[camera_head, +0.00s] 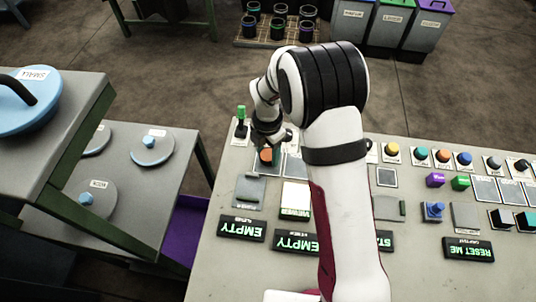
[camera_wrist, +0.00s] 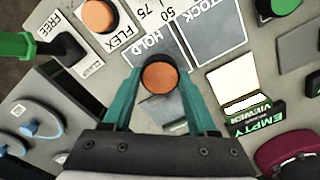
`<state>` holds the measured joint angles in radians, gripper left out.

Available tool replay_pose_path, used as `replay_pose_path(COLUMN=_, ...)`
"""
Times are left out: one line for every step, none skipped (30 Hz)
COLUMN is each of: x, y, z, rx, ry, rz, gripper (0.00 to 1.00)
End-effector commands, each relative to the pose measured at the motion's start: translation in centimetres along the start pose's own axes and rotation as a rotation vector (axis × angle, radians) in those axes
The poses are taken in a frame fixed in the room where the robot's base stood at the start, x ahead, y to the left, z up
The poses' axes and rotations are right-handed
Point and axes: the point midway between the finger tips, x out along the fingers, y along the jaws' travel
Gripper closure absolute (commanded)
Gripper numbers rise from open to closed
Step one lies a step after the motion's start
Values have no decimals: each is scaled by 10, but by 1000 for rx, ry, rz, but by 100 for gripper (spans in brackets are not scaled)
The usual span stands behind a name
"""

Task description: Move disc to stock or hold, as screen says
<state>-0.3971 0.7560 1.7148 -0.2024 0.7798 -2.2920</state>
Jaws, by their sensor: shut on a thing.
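My gripper (camera_wrist: 160,82) is shut on an orange-topped dark disc (camera_wrist: 160,76), with a teal finger on either side. In the head view the disc (camera_head: 266,155) shows just below my gripper (camera_head: 268,140). The disc appears over the lower part of the dark HOLD square (camera_wrist: 137,54); I cannot tell whether it touches the panel. The dark STOCK square (camera_wrist: 208,35) lies beside HOLD, with no disc seen on it. A bright white screen (camera_head: 295,196) stands below the squares, with a green EMPTY sign (camera_head: 297,241). The white screen shows no readable instruction.
A green lever (camera_head: 241,117) labelled FREE and an orange FLEX button (camera_wrist: 98,15) sit near the HOLD square. Another EMPTY sign (camera_head: 242,228) and a RESET ME sign (camera_head: 468,250) line the panel's front. My arm hides the middle of the panel. Several coloured buttons stand at right.

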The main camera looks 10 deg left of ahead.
Motion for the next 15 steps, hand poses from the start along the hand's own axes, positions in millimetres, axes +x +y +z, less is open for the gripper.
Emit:
replay_pose_path(x=9, y=-1, z=0, rx=0, ry=2, rz=-3, gripper=100)
replay_pose_path(x=14, y=-1, z=0, rx=0, ry=1, rz=-2, gripper=100)
replay_pose_path(x=18, y=-1, z=0, rx=0, ry=0, rz=-2, gripper=100)
replay_pose_path(x=19, y=-1, z=0, rx=0, ry=0, rz=-1, gripper=100)
replay_pose_path(x=20, y=0, z=0, rx=-1, ry=-1, rz=0, gripper=100)
replay_pose_path(x=20, y=0, z=1, rx=-1, ry=-1, rz=1, gripper=100)
replay_pose_path(x=20, y=0, z=1, rx=-1, ry=-1, rz=1, gripper=100)
replay_pose_path(x=19, y=0, z=1, rx=0, ry=-1, rz=1, gripper=100)
replay_pose_path(x=19, y=0, z=1, rx=0, ry=-1, rz=1, gripper=100)
replay_pose_path(x=19, y=0, z=1, rx=0, ry=-1, rz=1, gripper=100)
replay_pose_path(x=20, y=0, z=1, rx=0, ry=-1, rz=1, gripper=100)
replay_pose_path(x=21, y=-1, z=1, rx=-1, ry=-1, rz=0, gripper=100)
replay_pose_path(x=22, y=-1, z=1, rx=-1, ry=-1, rz=0, gripper=100)
replay_pose_path(x=23, y=-1, z=1, rx=-1, ry=-1, rz=0, gripper=100)
replay_pose_path(x=22, y=-1, z=1, rx=-1, ry=-1, rz=0, gripper=34)
